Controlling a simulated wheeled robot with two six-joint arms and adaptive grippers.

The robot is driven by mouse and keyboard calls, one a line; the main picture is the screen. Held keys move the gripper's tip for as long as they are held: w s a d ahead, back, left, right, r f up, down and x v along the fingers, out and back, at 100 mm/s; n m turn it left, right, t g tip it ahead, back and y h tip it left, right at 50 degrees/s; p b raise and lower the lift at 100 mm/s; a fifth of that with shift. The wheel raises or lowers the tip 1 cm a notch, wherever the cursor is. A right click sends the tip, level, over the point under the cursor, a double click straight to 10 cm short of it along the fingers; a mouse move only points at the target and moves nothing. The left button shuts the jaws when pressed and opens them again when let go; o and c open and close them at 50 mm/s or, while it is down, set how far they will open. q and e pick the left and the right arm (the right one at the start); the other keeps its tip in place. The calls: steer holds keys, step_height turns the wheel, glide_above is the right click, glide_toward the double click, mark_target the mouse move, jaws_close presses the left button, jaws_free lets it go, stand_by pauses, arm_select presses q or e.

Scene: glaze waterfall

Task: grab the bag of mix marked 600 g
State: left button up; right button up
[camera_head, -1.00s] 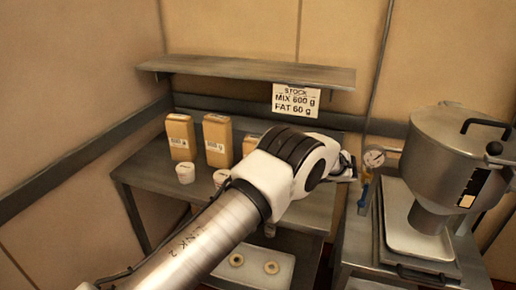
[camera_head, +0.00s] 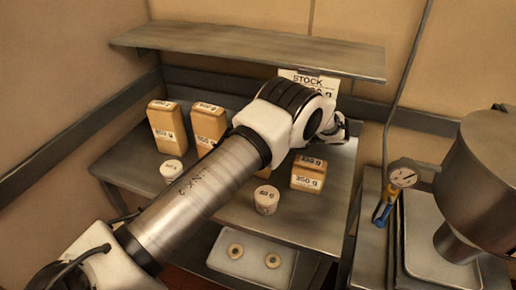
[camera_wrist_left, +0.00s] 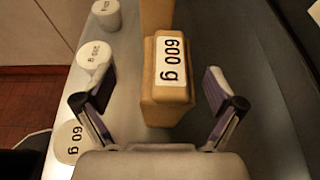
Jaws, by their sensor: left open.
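In the left wrist view, a tan block-shaped bag with a white label reading 600 g (camera_wrist_left: 172,100) stands just ahead of my left gripper (camera_wrist_left: 160,84). The gripper is open, with one finger on each side of the bag and visible gaps between. In the head view my left arm crosses the middle of the table and hides most of this spot. A sliver of tan bag (camera_head: 264,173) shows below the arm; I cannot tell which bag it is. My right gripper is out of view.
Two tall tan bags (camera_head: 167,127) (camera_head: 208,125) stand at left. White cups (camera_head: 172,170) (camera_head: 266,200) line the front.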

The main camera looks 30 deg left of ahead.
arm_select(q)
steer(key=shift+r+p+x, duration=0.2)
steer(key=shift+p+x, duration=0.5)
steer(key=shift+x, duration=0.25)
steer(key=a+f, duration=0.2)
steer(key=shift+w+a+f, duration=0.1)
steer(key=shift+w+a, duration=0.2)
steer(key=shift+w, duration=0.05)
steer(key=shift+f, duration=0.15)
steer(key=shift+c, duration=0.4)
steer(key=shift+s+d+r, duration=0.25)
steer(key=shift+d+r, duration=0.1)
steer(key=c, duration=1.7)
steer(key=shift+w+a, duration=0.1)
steer(key=shift+a, duration=0.05)
jaws_close()
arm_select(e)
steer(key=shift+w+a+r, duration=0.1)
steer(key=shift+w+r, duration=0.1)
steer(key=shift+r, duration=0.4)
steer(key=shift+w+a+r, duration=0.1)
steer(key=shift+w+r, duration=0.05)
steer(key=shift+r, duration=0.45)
